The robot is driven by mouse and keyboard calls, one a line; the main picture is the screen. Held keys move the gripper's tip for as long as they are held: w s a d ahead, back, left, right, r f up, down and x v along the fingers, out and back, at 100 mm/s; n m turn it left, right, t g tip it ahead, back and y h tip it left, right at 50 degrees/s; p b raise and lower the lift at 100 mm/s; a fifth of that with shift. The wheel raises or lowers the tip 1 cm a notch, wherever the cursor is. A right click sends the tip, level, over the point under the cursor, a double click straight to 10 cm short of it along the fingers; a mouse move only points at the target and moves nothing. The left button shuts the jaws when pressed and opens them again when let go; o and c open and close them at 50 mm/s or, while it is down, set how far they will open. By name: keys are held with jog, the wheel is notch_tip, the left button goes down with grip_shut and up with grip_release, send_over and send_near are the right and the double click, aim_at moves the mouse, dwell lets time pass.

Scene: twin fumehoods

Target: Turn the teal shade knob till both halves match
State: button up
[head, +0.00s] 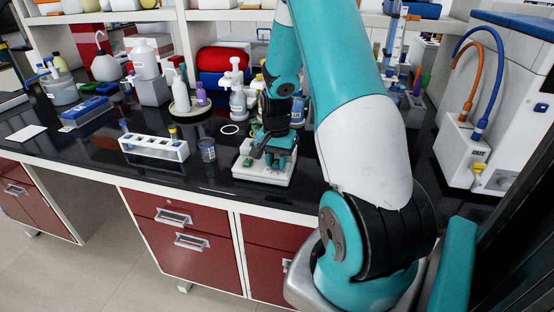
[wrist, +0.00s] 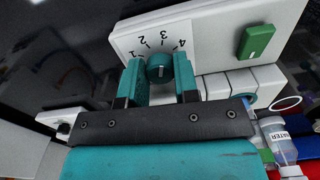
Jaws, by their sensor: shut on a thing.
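In the wrist view the teal knob (wrist: 160,68) sits between the two teal fingers of my gripper (wrist: 159,80), which is shut on it. I cannot make out the two halves to compare in either view.
A tube rack (head: 153,148) and a dark blue jar (head: 207,150) stand left of the device. Bottles, including a white pump bottle (head: 236,90), stand behind. A white ring (head: 229,129) lies close by.

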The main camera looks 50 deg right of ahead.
aim_at(276, 161)
jog(key=shift+w+r, duration=0.1)
dwell(0.3)
jog(key=o, duration=0.6)
jog(key=shift+o, duration=0.2)
notch_tip(276, 161, up, 17)
jog(key=b, duration=0.1)
jog(key=shift+r+b, duration=0.2)
jog(key=shift+b, duration=0.1)
jog(key=s+a+r+n+t+y, duration=0.1)
jog(key=s+a+n, duration=0.2)
jog(key=a+n, duration=0.85)
jog(key=s+a+r+n+y, duration=0.1)
jog(key=s+a+n+y, duration=0.2)
jog(key=a, duration=1.6)
jog(key=s+a+n+g, duration=0.1)
jog(key=s+a+n, duration=0.6)
jog(key=s, duration=0.2)
jog(key=shift+s+a+f, duration=0.2)
jog(key=shift+s+a, duration=0.05)
jog(key=shift+a, duration=0.1)
